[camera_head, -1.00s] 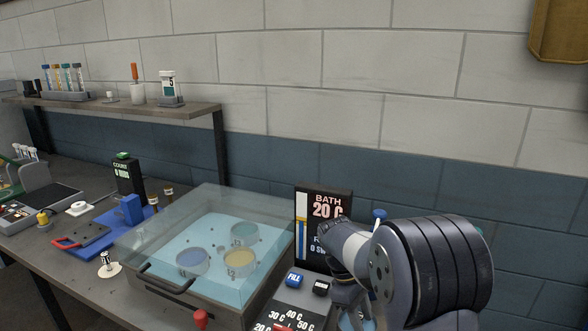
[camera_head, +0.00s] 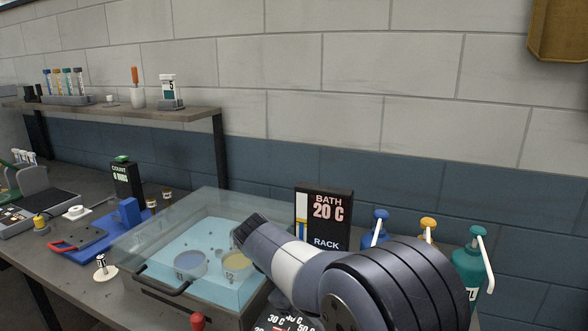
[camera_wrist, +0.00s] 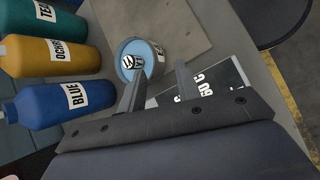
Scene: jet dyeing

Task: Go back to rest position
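My gripper (camera_wrist: 159,75) is open in the wrist view, its two dark fingers apart with nothing held between them. A round cup (camera_wrist: 124,60) with light blue inside and a small labelled item (camera_wrist: 138,62) at it lies beyond the left finger. In the head view my arm crosses the lower right, in front of the control panel and the bath's right corner. The gripper's fingers are hidden there.
The clear-lidded bath (camera_head: 150,248) holds cups in blue liquid. The bath display (camera_head: 328,208) reads 20 C. Blue (camera_head: 376,228), ochre (camera_head: 428,230) and teal (camera_head: 466,264) pump bottles stand at right. A shelf (camera_head: 120,111) runs at the back left.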

